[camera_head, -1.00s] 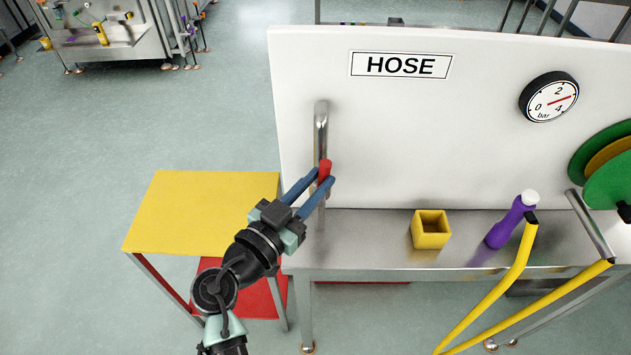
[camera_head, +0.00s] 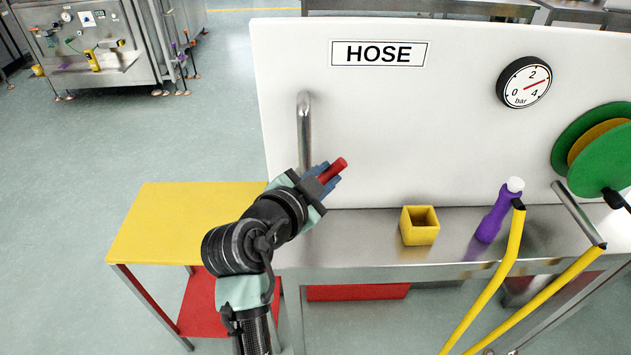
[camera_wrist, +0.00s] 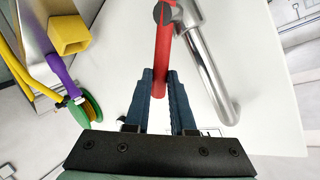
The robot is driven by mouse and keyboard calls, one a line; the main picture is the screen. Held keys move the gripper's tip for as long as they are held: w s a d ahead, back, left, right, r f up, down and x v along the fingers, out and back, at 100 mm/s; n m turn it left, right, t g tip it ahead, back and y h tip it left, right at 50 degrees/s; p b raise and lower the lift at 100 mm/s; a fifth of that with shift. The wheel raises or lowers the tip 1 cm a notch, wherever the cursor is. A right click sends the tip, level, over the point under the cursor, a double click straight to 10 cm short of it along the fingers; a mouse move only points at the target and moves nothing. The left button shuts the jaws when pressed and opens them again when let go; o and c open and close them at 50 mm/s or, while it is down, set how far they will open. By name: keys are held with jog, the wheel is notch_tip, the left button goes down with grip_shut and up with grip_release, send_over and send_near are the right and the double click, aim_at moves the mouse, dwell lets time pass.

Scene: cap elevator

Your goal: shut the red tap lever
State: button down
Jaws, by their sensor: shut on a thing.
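The red tap lever (camera_head: 337,167) sticks out up and to the right from my gripper in the head view. It also shows in the wrist view (camera_wrist: 163,48), running from a dark pivot at the top down between the two blue fingers. My gripper (camera_head: 328,178) is shut on the lever; its fingers (camera_wrist: 160,80) lie on either side of it. The silver pipe (camera_head: 304,130) of the tap rises against the white panel and bends over at its top. The tap's pivot is hidden behind my gripper in the head view.
The white panel (camera_head: 450,130) stands behind the steel bench (camera_head: 370,250). A yellow open box (camera_head: 420,226), a purple bottle (camera_head: 493,215) and yellow handles (camera_head: 500,265) are to the right. A yellow table (camera_head: 180,220) is at left. A gauge (camera_head: 524,82) hangs above.

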jog(key=shift+d+f+m+g+y+p, duration=0.2)
jog(key=shift+d+f+m+y, duration=0.4)
jog(key=shift+f+m+y, duration=0.3)
jog(key=shift+d+f+m+g+y+p, duration=0.1)
jog(key=shift+d+f+m+g+y, duration=0.1)
jog(key=shift+d+f+m+y, duration=0.7)
jog(key=shift+d+f+m+g+y+p, duration=0.2)
jog(key=shift+f+m+y, duration=0.4)
jog(key=shift+m+y, duration=0.6)
jog(key=c, duration=0.8)
grip_release()
jog(key=shift+o, duration=0.2)
jog(key=v, duration=1.3)
jog(key=shift+d, duration=0.1)
